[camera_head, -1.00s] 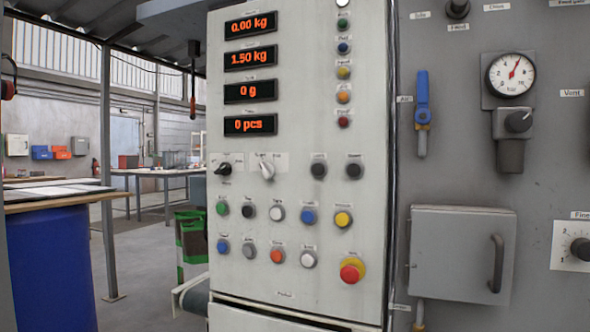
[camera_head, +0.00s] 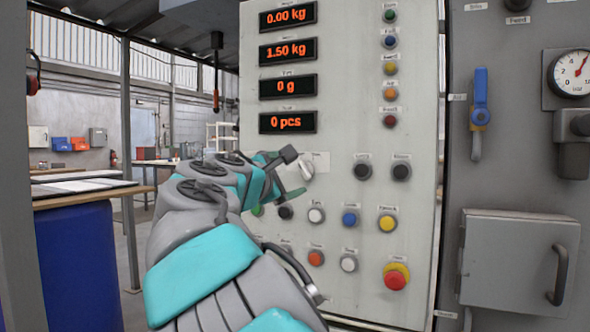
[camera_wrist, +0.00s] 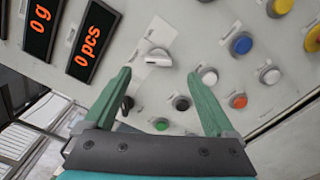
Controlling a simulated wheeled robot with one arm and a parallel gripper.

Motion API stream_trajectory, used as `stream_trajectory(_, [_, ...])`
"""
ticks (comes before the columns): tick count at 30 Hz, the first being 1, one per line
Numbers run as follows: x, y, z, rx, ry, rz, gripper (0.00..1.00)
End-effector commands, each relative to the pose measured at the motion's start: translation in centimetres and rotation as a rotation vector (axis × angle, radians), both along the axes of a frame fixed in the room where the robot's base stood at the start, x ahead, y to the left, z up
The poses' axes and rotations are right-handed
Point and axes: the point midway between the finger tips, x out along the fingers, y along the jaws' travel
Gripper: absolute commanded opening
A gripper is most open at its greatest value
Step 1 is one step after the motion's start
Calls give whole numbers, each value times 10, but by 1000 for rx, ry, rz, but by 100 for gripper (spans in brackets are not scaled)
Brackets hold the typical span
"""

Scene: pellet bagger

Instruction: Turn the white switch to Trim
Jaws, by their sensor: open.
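The white switch (camera_head: 306,167) is a rotary knob on the light panel, below the red number displays. Its label is too small to read. In the wrist view the white switch (camera_wrist: 158,58) lies ahead of my fingers, a little beyond the tips and between their lines. My gripper (camera_head: 290,172) is open and empty, just left of the switch in the head view and apart from it. In the wrist view my gripper (camera_wrist: 158,82) shows two green fingers spread wide. The black switch (camera_wrist: 127,104) shows beside the left finger; my arm hides it in the head view.
Several push buttons lie below the switch, among them a white one (camera_head: 316,215) and a blue one (camera_head: 350,218). Two black buttons, one here (camera_head: 362,171), are to its right. A red emergency stop (camera_head: 396,278) sits lower right. A grey box (camera_head: 515,262) juts out further right.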

Motion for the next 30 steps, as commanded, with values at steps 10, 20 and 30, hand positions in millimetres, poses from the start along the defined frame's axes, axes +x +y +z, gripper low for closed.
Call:
stream_trajectory(10, [38,-11,2,-4,-3,4,90])
stream_trajectory(20, [71,-23,1,-5,-2,4,90])
stream_trajectory(30, [73,-24,1,-4,-3,4,88])
